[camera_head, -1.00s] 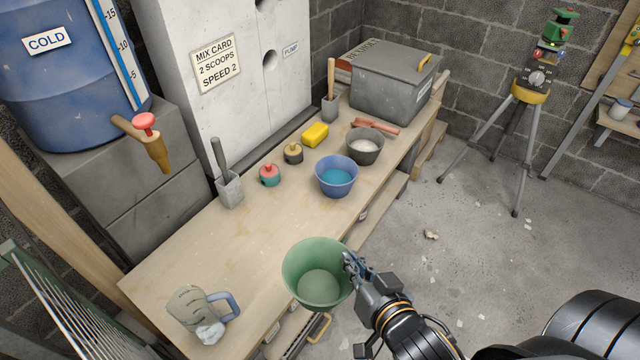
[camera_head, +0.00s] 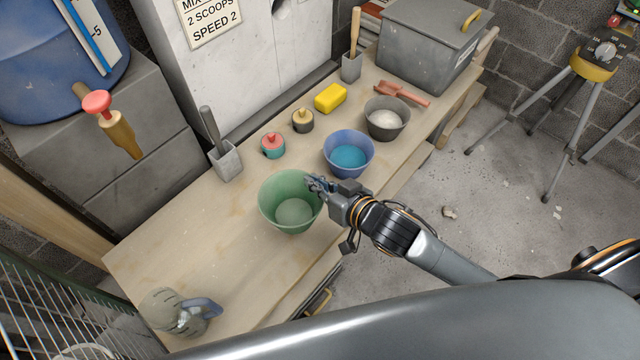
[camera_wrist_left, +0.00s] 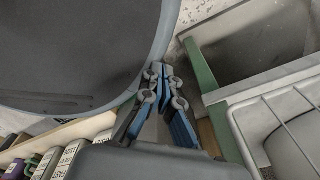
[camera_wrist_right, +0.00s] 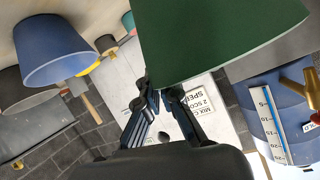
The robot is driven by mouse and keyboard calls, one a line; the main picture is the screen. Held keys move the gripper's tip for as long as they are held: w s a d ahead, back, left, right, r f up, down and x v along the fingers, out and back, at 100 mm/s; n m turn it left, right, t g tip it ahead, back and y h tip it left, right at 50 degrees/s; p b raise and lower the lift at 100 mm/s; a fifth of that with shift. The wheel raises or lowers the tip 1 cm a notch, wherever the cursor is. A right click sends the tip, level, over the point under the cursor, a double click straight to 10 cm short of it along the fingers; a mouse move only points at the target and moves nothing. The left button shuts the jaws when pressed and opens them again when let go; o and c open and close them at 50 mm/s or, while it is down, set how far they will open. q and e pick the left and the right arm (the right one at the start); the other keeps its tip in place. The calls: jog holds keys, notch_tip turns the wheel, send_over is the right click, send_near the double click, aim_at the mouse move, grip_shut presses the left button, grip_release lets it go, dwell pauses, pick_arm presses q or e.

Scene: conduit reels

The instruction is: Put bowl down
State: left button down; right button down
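The green bowl (camera_head: 290,212) is upright over the near edge of the bench, left of the blue bowl. My right gripper (camera_head: 318,185) is shut on its right rim. In the right wrist view the bowl's dark green side (camera_wrist_right: 215,40) reaches between the fingertips (camera_wrist_right: 160,88). Whether its base touches the bench cannot be made out. My left gripper (camera_wrist_left: 163,75) shows only in the left wrist view, fingertips together, with nothing seen between them. The rim of a large grey round thing (camera_wrist_left: 75,55) passes close beside them.
The wooden bench (camera_head: 190,250) holds a blue bowl (camera_head: 348,157), a grey bowl of powder (camera_head: 386,118), two small lidded pots, a yellow block (camera_head: 330,97) and a clear jug (camera_head: 175,312). Bare bench top lies left of the green bowl, between it and the jug.

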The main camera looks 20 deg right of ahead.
jog(key=shift+w+d+f+b, duration=0.2)
jog(key=shift+w+d+f, duration=0.35)
jog(key=shift+w+f, duration=0.75)
jog(key=shift+w+d+f+b, duration=0.15)
jog(key=shift+w+d+f, duration=0.5)
jog(key=shift+f, duration=1.3)
jog(key=shift+w+d+f+b, duration=0.2)
jog(key=shift+w+d+f, duration=0.25)
jog(key=shift+w+f, duration=0.9)
jog(key=shift+s+f, duration=0.3)
jog(key=shift+f, duration=0.05)
jog(key=c, duration=1.5)
grip_release()
jog(key=v, duration=1.2)
jog(key=shift+r+p, duration=0.1)
jog(key=shift+p, duration=0.25)
